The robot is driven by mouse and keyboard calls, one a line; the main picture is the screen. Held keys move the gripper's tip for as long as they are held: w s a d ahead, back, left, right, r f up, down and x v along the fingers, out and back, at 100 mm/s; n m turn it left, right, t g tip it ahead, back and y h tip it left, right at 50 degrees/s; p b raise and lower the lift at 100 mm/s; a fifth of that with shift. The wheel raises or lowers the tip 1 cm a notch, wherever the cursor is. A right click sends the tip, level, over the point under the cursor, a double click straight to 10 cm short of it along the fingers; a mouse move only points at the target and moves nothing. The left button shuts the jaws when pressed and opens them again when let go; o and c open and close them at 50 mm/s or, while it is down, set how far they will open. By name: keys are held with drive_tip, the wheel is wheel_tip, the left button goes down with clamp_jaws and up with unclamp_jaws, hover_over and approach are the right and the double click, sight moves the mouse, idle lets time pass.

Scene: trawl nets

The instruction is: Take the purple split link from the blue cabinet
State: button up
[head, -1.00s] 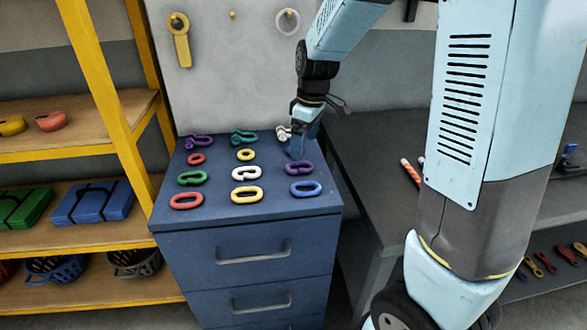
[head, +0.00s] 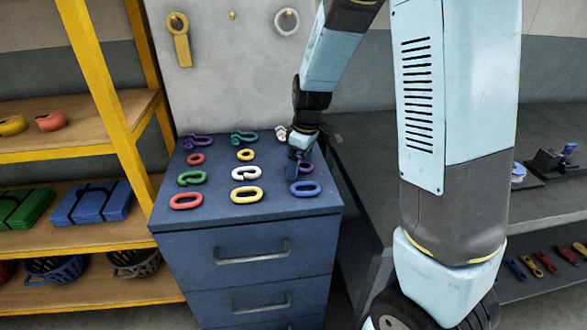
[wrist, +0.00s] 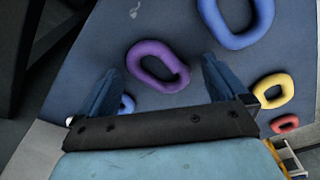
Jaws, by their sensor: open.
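The purple split link (head: 307,167) lies on the top of the blue cabinet (head: 225,215), near its right edge. In the head view my gripper hides part of it. In the wrist view the purple link (wrist: 137,60) shows in full, flat and a little beyond the fingertips, between their two lines. My gripper (head: 297,172) is over the link, pointing down, open and empty. Its two blue fingers show in the wrist view (wrist: 160,75). I cannot tell how high the tips are above the top.
A blue ring (head: 305,188) lies close in front of the purple link. A white split link (head: 246,173) and a yellow ring (head: 246,195) lie to the left. More coloured pieces stand in rows. A grey bench (head: 365,150) is to the right, yellow shelving (head: 110,110) left.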

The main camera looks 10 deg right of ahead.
drive_tip(key=shift+c, duration=0.5)
drive_tip(key=c, duration=1.2)
drive_tip(key=shift+c, duration=0.3)
